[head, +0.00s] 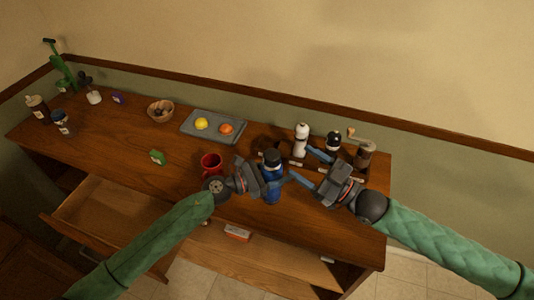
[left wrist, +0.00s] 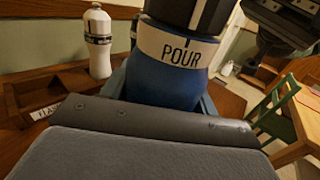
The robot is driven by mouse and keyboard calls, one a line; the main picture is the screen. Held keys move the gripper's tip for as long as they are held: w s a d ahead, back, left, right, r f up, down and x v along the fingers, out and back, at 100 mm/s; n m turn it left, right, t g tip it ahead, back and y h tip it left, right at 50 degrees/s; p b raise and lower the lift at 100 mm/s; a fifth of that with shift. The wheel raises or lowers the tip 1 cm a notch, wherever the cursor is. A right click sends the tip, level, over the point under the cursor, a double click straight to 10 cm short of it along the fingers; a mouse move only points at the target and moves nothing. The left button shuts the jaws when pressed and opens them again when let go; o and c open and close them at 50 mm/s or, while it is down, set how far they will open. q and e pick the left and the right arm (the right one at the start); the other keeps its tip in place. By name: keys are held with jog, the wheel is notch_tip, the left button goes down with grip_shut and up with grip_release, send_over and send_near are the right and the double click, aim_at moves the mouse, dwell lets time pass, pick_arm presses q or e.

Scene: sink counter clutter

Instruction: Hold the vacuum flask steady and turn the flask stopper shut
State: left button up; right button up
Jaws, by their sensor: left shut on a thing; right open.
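The vacuum flask (head: 270,192) is blue with a dark stopper (head: 272,156) on top, and it stands near the counter's front edge. My left gripper (head: 264,182) is shut on the flask body. In the left wrist view the blue flask (left wrist: 165,83) fills the middle, with a white band reading "POUR" below the black stopper (left wrist: 190,14). My right gripper (head: 302,165) is open and empty to the right of the flask, its blue fingers spread. A dark part of my right gripper also shows at the upper right of the left wrist view.
A red mug (head: 211,162) stands close left of my left gripper. A grey tray (head: 215,137) holds two fruits. A drawer (head: 110,213) is open at the front left.

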aim_at(267, 154)
notch_tip(267, 154, down, 5)
jog(key=w+m+g+h, duration=0.1)
jog(key=m+h, duration=0.2)
jog(key=shift+x, duration=6.05)
jog(key=shift+r, duration=0.15)
jog(key=c, duration=1)
